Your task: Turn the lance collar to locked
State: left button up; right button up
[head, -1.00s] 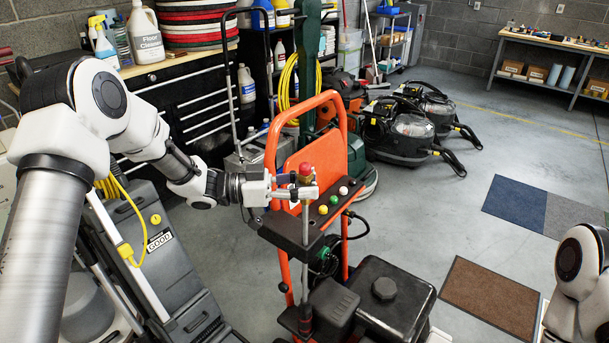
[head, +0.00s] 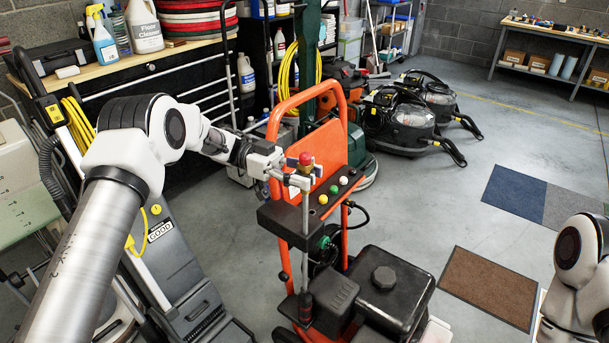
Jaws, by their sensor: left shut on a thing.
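The lance (head: 305,225) stands upright on the orange-framed machine (head: 275,125). Its red-topped collar (head: 305,158) is at the upper end. My left gripper (head: 301,174) reaches in from the left and is shut on the lance collar, its fingers just below the red top. The fingers hide part of the collar, and I cannot read any lock mark on it. My right arm shows at the right edge, but its gripper is out of view.
A grey extractor labelled GOOD (head: 185,270) stands to the left. The floor right of the machine is open, with a brown mat (head: 490,287).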

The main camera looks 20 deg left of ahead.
aim_at(297, 172)
pick_arm(q)
jog(key=o, duration=1.2)
jog(key=shift+c, duration=0.2)
jog(key=v, duration=0.7)
jog(key=shift+a, duration=0.2)
